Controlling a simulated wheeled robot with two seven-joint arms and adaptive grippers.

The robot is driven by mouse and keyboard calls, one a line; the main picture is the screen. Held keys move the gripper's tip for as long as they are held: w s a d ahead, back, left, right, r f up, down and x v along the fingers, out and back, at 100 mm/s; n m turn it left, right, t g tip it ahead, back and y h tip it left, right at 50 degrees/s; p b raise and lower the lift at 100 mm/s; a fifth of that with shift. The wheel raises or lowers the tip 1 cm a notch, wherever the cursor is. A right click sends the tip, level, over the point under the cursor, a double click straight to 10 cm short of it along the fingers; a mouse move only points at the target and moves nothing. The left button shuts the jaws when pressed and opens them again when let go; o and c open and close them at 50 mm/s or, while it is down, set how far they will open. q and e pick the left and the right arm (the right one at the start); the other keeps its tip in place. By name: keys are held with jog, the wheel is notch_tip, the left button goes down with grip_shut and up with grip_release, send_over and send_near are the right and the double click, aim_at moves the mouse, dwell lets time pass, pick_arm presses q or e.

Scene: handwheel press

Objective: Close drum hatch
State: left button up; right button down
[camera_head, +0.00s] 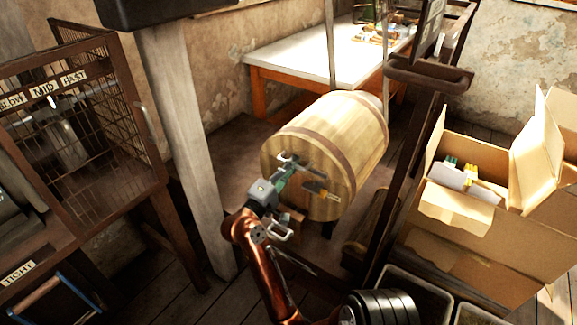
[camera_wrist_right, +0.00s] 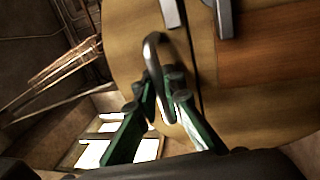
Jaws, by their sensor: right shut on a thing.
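The wooden drum (camera_head: 345,125) lies on its side in the middle of the head view, its round end facing me. My right gripper (camera_head: 284,166) is at that end, its arm coming up from below. In the right wrist view its green fingers (camera_wrist_right: 163,100) are shut on a curved metal handle (camera_wrist_right: 153,48) in front of the pale wooden drum face (camera_wrist_right: 255,112). A narrow dark seam runs down this face beside the handle. I cannot tell how far the hatch stands from flush, as my gripper covers part of it. My left gripper is not in view.
A grey post (camera_head: 180,130) and a wire-mesh cabinet (camera_head: 70,150) stand left of the drum. Open cardboard boxes (camera_head: 470,250) stand at the right. A white-topped table (camera_head: 305,52) is behind. A dark upright frame (camera_head: 410,170) stands close to the drum's right.

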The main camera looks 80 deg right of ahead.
jog(key=shift+f, duration=0.3)
jog(key=c, duration=2.2)
grip_release()
jog(key=shift+w, duration=0.1)
jog(key=shift+o, duration=0.8)
jog(key=shift+r, duration=0.1)
jog(key=v, duration=1.2)
